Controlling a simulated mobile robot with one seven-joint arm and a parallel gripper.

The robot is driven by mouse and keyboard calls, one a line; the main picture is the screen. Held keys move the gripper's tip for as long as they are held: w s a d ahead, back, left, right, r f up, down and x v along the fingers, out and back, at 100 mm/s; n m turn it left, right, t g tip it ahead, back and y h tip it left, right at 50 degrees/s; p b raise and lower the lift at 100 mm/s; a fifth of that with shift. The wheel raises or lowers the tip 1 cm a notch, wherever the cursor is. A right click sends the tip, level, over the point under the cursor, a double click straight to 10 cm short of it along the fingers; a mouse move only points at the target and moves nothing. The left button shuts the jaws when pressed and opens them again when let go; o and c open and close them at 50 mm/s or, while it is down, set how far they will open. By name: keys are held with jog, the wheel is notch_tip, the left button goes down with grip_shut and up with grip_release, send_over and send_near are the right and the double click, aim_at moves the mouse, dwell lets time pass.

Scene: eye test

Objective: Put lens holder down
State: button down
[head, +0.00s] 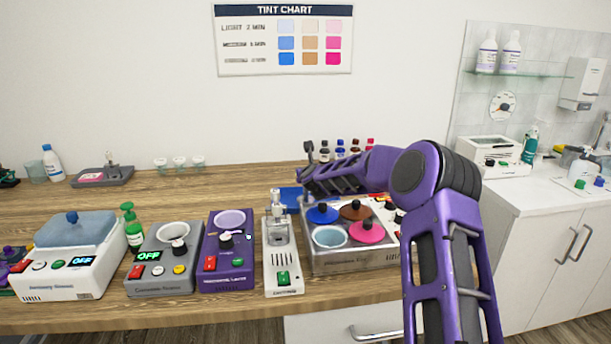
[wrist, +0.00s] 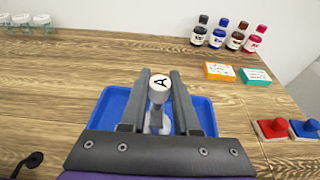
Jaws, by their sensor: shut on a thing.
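In the wrist view, my gripper (wrist: 160,78) is shut on the lens holder (wrist: 160,85), a grey upright piece with a round white top marked "A". The holder stands between the two dark fingers. A blue tray (wrist: 100,115) lies beneath and around it on the wooden bench. I cannot tell whether the holder's foot touches the tray floor. In the head view, the blue tray (head: 289,196) shows only in part behind the machines, and my arm covers much of that area. The lens holder cannot be made out there.
Bottles (wrist: 221,33), an orange box (wrist: 219,71), a teal box (wrist: 255,76) and red (wrist: 271,129) and blue (wrist: 304,128) stamp-like pieces lie right of the tray. Several machines, including a purple one (head: 229,250) and a tinting bath (head: 350,262), line the bench front.

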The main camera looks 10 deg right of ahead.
jog(key=shift+f, duration=0.25)
jog(key=shift+f, duration=0.2)
jog(key=c, duration=0.6)
grip_release()
jog(key=shift+c, duration=0.2)
jog(key=shift+r, duration=0.2)
jog(key=shift+s+r, duration=0.1)
jog(key=b+v, duration=0.1)
jog(key=v, duration=1.1)
